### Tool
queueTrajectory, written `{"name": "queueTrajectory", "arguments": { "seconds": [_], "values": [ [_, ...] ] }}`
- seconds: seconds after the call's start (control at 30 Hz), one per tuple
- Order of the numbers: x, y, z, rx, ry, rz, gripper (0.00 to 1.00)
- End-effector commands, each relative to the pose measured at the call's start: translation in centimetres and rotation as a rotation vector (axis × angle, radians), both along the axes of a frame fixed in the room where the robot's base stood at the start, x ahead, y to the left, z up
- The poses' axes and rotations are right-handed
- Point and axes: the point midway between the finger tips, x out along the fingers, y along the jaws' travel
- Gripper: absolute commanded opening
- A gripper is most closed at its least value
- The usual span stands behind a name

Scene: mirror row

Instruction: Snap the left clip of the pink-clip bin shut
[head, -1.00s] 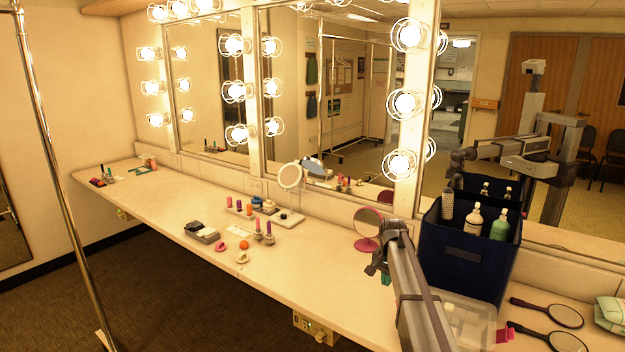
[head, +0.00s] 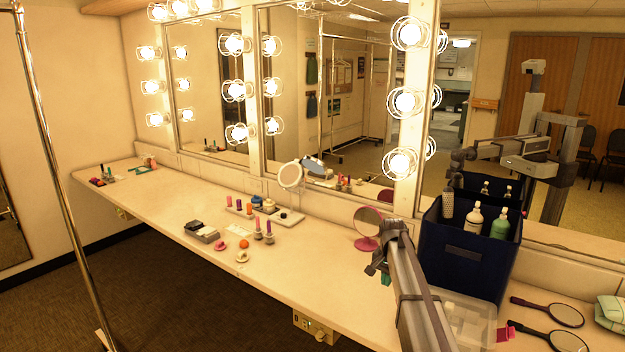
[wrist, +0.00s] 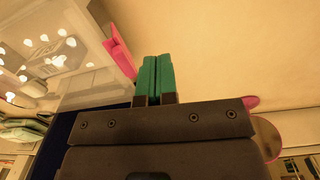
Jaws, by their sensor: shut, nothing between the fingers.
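The clear pink-clip bin (head: 475,322) stands on the counter, partly behind my arm in the head view. One pink clip (head: 505,333) sticks out at its right end. In the wrist view the clear bin (wrist: 75,62) fills the upper left, and the left pink clip (wrist: 119,58) slants outward from its edge. That clip is hidden by my arm in the head view. My gripper (wrist: 155,62) has green fingers pressed together with nothing between them. The fingers are beside the clip, a small gap to its right in the wrist view. Green fingertips (head: 386,280) show under my arm.
A navy crate (head: 462,258) with bottles stands right behind the bin. A round pink-footed mirror (head: 368,228) stands behind my gripper. Two hand mirrors (head: 562,315) lie to the right. The counter (head: 320,270) left of my gripper is clear, with small cosmetics farther left.

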Motion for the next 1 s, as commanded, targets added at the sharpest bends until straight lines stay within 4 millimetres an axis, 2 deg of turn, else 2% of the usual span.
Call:
{"name": "queueTrajectory", "arguments": {
  "seconds": [0.03,0.5,1.0],
  "values": [
    [0.0,0.0,-0.6,0.000,0.000,0.000,0.00],
    [0.0,0.0,-3.0,0.000,0.000,0.000,0.00],
    [-0.5,-0.8,-2.6,0.000,0.000,0.000,0.00]
  ]
}}
